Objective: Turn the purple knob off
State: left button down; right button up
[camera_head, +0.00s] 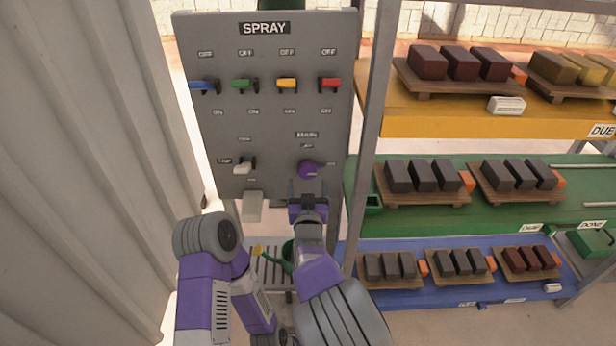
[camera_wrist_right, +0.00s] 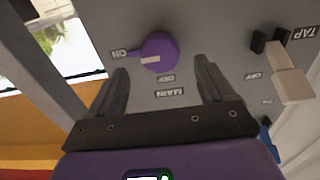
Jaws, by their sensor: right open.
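The purple knob (camera_head: 308,170) is on the lower right of the grey SPRAY panel (camera_head: 222,128), under the MAIN label. In the right wrist view the knob (camera_wrist_right: 160,48) has its pointer towards the ON label; that view is upside down. My right gripper (camera_head: 307,189) is open just below the knob in the head view. In the right wrist view the open fingers (camera_wrist_right: 162,68) are spread to either side of the knob's line, with no contact visible. My left arm shows at lower left, but its gripper is not visible.
A white TAP lever (camera_head: 243,166) is left of the knob and also shows in the right wrist view (camera_wrist_right: 292,86). Blue (camera_head: 203,86), green (camera_head: 243,84), yellow (camera_head: 287,84) and red (camera_head: 330,83) switches line the panel above. A rack post (camera_head: 372,110) and block shelves stand right.

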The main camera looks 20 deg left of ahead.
aim_at(307, 175)
jog(key=shift+b+x, duration=0.35)
jog(key=shift+x, duration=2.4)
jog(key=shift+f, duration=0.1)
jog(key=shift+c, duration=0.2)
jog(key=c, duration=1)
